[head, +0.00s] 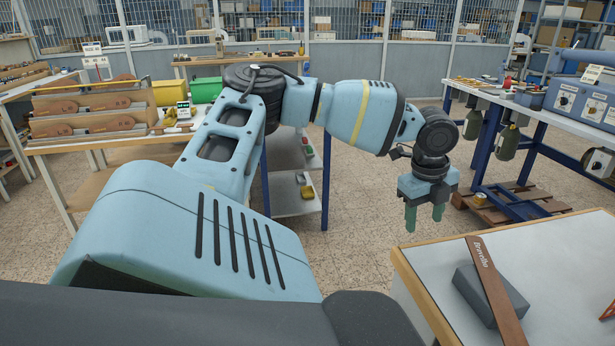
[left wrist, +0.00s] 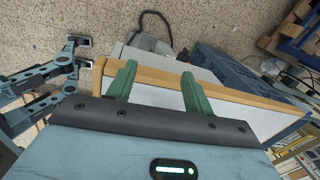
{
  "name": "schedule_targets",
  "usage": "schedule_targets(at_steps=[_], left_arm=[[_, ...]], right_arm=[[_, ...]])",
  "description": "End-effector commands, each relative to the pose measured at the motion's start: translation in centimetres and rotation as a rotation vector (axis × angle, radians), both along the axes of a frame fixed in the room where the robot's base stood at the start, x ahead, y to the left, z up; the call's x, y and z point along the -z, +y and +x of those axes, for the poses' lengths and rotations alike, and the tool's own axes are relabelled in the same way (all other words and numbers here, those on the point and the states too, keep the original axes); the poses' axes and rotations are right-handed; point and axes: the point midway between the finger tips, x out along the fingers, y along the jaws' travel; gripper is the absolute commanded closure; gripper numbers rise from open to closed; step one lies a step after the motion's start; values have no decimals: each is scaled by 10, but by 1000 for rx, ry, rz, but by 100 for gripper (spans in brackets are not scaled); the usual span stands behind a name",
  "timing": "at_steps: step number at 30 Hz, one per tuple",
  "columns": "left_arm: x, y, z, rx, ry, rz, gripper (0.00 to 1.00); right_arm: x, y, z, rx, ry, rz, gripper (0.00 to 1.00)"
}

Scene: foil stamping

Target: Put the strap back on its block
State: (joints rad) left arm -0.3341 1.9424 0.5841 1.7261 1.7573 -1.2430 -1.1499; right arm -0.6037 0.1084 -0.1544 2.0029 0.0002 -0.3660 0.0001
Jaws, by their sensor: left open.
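The strap (head: 487,265), brown leather with pale lettering near its far end, lies lengthwise over a dark grey block (head: 514,291) on the pale tabletop. Its far end reaches past the block; its near end runs towards the bottom edge of the head view. I cannot tell whether it lies flat or tilted on the block. My left gripper (head: 425,217) points down, open and empty, beyond the table's left corner and apart from the strap. Its green fingers (left wrist: 157,88) are spread in the left wrist view, where I make out neither strap nor block. My right gripper is not seen.
The strap's table has a wooden edge (head: 418,289). A small red-brown piece (head: 608,312) lies at the right border. A blue-framed bench (head: 540,115) stands behind right; a bench with brown boards (head: 100,110) stands left. Tiled floor is open between.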

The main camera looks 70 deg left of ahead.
Motion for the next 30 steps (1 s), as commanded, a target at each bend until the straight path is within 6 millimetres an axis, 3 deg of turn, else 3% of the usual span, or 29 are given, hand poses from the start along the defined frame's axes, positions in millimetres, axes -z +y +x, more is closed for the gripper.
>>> schedule_targets(at_steps=[1,3,6,10,14,17,23,30], left_arm=[[27,20,-13,-71,-8,-14,48],[63,42,-29,-159,-25,-21,48],[114,67,-58,-280,-46,-32,48],[180,82,-102,-422,-68,-53,48],[243,80,-151,-549,-88,-85,48],[286,66,-188,-641,-103,-117,48],[357,8,-259,-807,-136,-209,48],[404,-100,-319,-997,-187,-367,48]], right_arm=[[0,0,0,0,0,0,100],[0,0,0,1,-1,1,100],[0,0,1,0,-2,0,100],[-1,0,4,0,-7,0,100],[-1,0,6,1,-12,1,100],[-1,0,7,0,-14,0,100],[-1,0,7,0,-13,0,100],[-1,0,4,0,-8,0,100]])
